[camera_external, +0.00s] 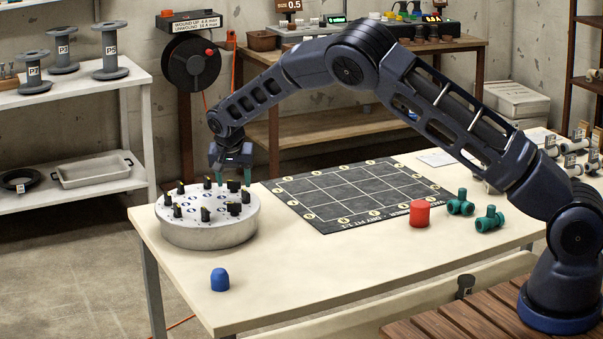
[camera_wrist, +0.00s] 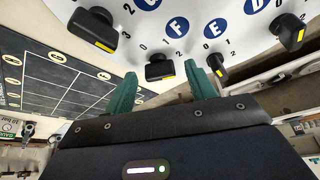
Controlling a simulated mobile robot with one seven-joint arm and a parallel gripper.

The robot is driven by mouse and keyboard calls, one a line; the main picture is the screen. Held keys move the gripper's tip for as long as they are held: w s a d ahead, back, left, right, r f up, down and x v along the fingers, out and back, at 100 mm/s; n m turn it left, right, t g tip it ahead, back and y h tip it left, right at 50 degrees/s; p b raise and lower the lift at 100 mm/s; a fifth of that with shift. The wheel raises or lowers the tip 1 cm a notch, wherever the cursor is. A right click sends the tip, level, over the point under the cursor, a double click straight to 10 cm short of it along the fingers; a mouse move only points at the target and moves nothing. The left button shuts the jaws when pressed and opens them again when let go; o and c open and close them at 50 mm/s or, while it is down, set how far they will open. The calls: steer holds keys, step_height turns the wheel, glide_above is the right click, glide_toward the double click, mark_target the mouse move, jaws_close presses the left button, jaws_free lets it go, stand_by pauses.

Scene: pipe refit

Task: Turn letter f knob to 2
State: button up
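A round white dial plate with black knobs stands on the table at the left in the external view, on a grey drum (camera_external: 205,235). In the wrist view, a blue letter F disc (camera_wrist: 178,27) is at the top. The black knob below it (camera_wrist: 159,68) has a yellow mark on its lower side; printed digits lie around it, partly hidden. My gripper (camera_wrist: 160,72) is open, its two green fingertips apart on either side of that knob in the picture; contact cannot be told. In the external view, my gripper (camera_external: 235,179) points down over the drum's back right edge.
A letter E disc (camera_wrist: 213,28) and its knob (camera_wrist: 217,66) lie close right of my right finger; another knob (camera_wrist: 92,31) lies left. A black grid mat (camera_external: 350,193), blue cap (camera_external: 220,280), red cylinder (camera_external: 420,214) and green fittings (camera_external: 490,219) are on the table.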

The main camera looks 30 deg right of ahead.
steer(key=v, duration=1)
steer(key=shift+s+r, duration=0.2)
steer(key=shift+r, duration=0.15)
steer(key=shift+a, duration=0.1)
